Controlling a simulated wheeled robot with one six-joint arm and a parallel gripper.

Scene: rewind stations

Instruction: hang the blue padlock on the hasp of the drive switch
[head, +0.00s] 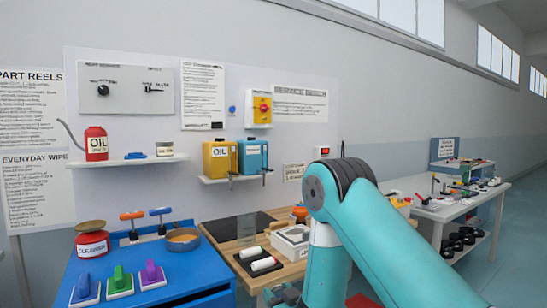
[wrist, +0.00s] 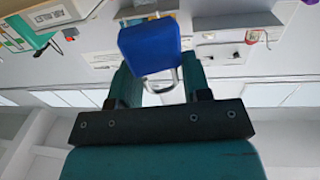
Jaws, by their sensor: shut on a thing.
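My gripper (wrist: 160,88) is shut on the blue padlock (wrist: 148,47) in the wrist view. The padlock's blue body lies toward the top of that view, and its pale metal shackle shows between the fingers. In the head view a switch with a red knob on a yellow plate (head: 262,108), on a white box, is fixed to the wall; it looks like the drive switch. Its hasp is too small to make out. The held padlock cannot be made out in the head view, where my arm fills the lower right.
A small blue item (head: 232,110) is on the wall left of the switch. Below, a shelf (head: 232,178) holds yellow and blue oil cans. A wooden bench (head: 240,244) carries trays and white rolls. A blue table (head: 150,272) with several tools stands at left.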

